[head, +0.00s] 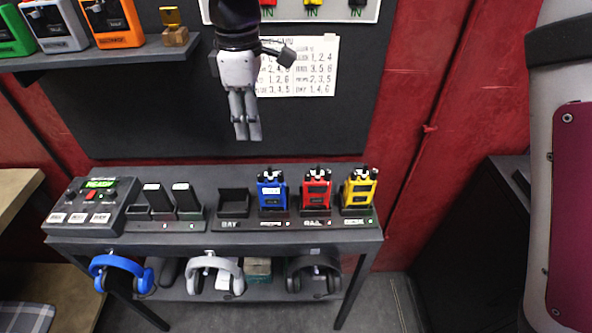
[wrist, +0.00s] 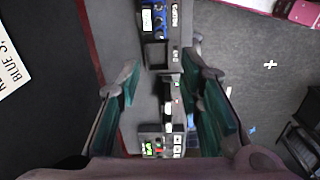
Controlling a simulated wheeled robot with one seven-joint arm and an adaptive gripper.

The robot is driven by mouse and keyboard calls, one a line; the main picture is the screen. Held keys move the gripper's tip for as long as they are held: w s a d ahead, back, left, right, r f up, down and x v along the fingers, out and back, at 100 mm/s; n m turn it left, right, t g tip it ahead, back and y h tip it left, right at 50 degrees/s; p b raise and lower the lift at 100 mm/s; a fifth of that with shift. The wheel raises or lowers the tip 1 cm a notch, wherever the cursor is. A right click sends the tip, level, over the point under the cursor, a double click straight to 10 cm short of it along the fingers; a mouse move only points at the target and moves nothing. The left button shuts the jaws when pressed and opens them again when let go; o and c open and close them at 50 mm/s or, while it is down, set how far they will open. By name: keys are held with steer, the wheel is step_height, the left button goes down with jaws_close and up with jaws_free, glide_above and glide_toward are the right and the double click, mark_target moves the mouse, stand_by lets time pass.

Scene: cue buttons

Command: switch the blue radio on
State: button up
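The blue radio (head: 272,191) stands upright in a charging dock on the dark table, left of the red radio (head: 316,191) and the yellow radio (head: 359,189). My gripper (head: 247,137) hangs above the table, in front of the dark back board, and touches nothing. In the wrist view my gripper (wrist: 167,78) shows its two fingers well apart with nothing between them. The blue radio shows at the top of that view (wrist: 153,20), beyond the fingertips. The state of its switch is too small to tell.
An empty dock (head: 233,203) is left of the blue radio. Farther left are black chargers (head: 172,205) and a button box (head: 92,207). Headphones (head: 121,274) hang at the table's front. A number chart (head: 310,70) is on the back board. A shelf (head: 110,54) holds cases at upper left.

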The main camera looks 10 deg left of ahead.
mark_target(260, 174)
steer(key=f+p, duration=0.1)
steer(key=f, duration=0.6)
steer(key=f+p, duration=0.1)
steer(key=f, duration=0.5)
steer(key=shift+w+d+f+p, duration=0.2)
steer(key=shift+f+p, duration=0.1)
steer(key=shift+f, duration=0.05)
jaws_close()
